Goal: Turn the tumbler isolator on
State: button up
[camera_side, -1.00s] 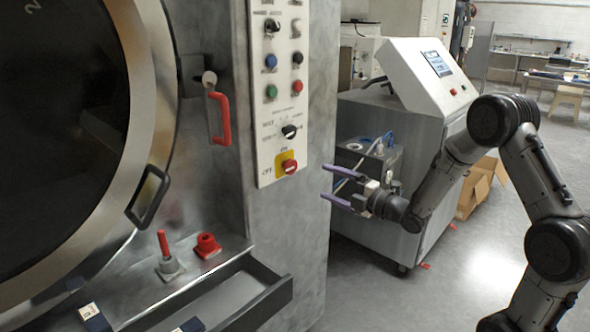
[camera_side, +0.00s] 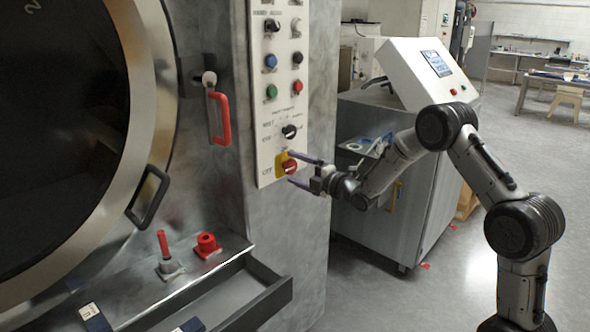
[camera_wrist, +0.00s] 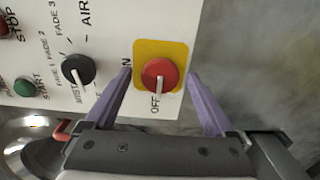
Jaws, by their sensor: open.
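The tumbler isolator is a red rotary knob on a yellow plate, low on the white control panel. It shows in the side view (camera_side: 290,167) and in the wrist view (camera_wrist: 160,74). In the wrist view its pale pointer line points down toward the OFF label; ON is printed at the plate's left. My gripper (camera_side: 306,171) is open, its purple fingers reaching toward the panel around the knob's height. In the wrist view my gripper (camera_wrist: 160,88) has one finger on each side of the knob, with visible gaps. Contact with the panel cannot be told.
A black selector knob (camera_side: 289,131) sits just above the isolator, close to one finger in the wrist view. Coloured buttons are higher on the panel. A red-handled lever (camera_side: 220,118) and an open drawer (camera_side: 262,292) are at left. A grey cabinet (camera_side: 400,225) stands behind my arm.

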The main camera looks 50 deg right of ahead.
jog(key=shift+w, duration=0.25)
jog(key=c, duration=1.4)
jog(key=shift+o, duration=0.2)
